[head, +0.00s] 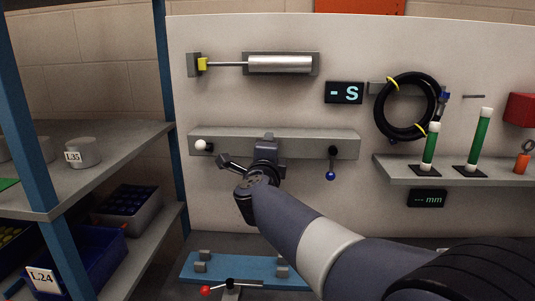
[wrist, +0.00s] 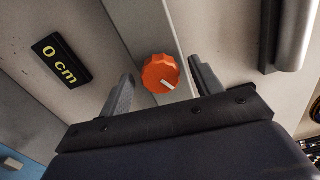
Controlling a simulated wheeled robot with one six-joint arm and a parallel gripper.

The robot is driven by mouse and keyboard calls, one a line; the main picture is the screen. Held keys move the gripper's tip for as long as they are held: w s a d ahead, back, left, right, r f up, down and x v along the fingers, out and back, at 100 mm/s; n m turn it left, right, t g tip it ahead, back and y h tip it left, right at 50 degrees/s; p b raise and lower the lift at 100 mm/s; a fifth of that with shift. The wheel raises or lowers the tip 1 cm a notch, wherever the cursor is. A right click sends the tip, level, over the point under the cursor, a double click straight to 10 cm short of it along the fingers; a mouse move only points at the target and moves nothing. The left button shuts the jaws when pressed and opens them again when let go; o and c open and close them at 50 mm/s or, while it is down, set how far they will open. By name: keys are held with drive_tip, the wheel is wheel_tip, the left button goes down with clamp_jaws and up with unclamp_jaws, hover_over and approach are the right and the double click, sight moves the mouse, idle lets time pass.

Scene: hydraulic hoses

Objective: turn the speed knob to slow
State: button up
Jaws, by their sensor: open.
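The speed knob is an orange, ridged knob (wrist: 160,73) with a white pointer line, on a grey bar on the panel. In the wrist view the line points to the lower right. My gripper (wrist: 162,80) is open, with one finger on each side of the knob and a visible gap to it on both sides. Whether the fingertips reach the knob's depth I cannot tell. In the head view my gripper (head: 248,158) is in front of the grey bar (head: 300,145) and the knob is hidden behind it. No slow or fast marking is legible.
A white-ball lever (head: 201,146) and a blue-ball lever (head: 331,173) flank my gripper on the bar. A cylinder (head: 280,64) and a display reading "- S" (head: 344,93) are above. A black hose coil (head: 405,106) hangs right. A "0 cm" plate (wrist: 61,60) shows in the wrist view.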

drive_tip(key=s, duration=1)
drive_tip(key=shift+s+a, duration=0.15)
drive_tip(key=shift+s, duration=0.1)
drive_tip(key=w, duration=1.1)
drive_tip(key=shift+s, duration=0.2)
